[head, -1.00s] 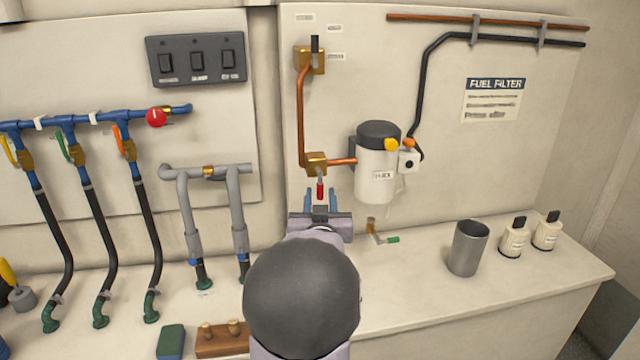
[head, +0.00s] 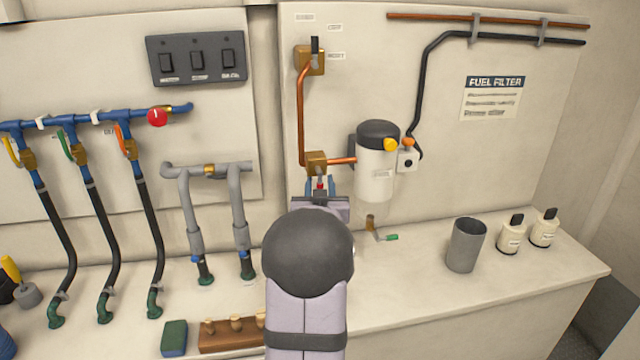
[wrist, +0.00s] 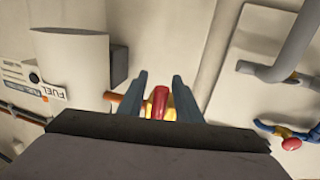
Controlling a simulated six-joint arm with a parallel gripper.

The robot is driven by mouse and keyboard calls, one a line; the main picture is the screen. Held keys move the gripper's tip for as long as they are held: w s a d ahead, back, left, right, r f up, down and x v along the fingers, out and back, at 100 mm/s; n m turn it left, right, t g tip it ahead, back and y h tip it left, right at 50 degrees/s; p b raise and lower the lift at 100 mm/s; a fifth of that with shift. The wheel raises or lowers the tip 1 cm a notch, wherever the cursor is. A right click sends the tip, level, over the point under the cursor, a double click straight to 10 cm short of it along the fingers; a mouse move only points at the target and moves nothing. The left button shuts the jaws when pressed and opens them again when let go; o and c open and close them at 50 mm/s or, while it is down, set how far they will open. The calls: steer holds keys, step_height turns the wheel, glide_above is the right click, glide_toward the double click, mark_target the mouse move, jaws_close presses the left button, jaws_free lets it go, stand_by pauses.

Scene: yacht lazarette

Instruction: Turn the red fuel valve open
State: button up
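The red-handled fuel valve (head: 317,162) has a brass body on the panel, at the foot of a copper pipe. Its red handle (head: 320,182) points down. In the wrist view the red handle (wrist: 160,101) stands between my two fingers, with a yellow-brass part behind it. My gripper (head: 320,188) is just below the valve body, with its fingers up on either side of the handle. It also shows in the wrist view (wrist: 160,97). The fingers are open, with a gap on each side of the handle. My wrist hides the handle's lower end in the head view.
The white fuel filter (head: 376,175) with a black cap is close on the right. A brass valve with a black lever (head: 314,46) is above. A red knob (head: 157,117) is on the blue manifold. A grey cup (head: 466,245) and two bottles stand on the counter.

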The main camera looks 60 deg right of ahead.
jaws_close()
steer(key=shift+s+f+b, duration=0.1)
steer(key=shift+b, duration=0.3)
steer(key=shift+s+d+f+n+b, duration=0.2)
steer(key=shift+n+b, duration=0.5)
steer(key=shift+b, duration=0.5)
steer(key=shift+s+d+r+n+t+b, duration=0.2)
steer(key=shift+r+n+b, duration=0.15)
steer(key=shift+n+b, duration=0.55)
steer(key=shift+s+d+r+n+t+b, duration=0.25)
steer(key=shift+n+b, duration=0.45)
steer(key=shift+b, duration=0.4)
steer(key=shift+o, duration=0.6)
jaws_free()
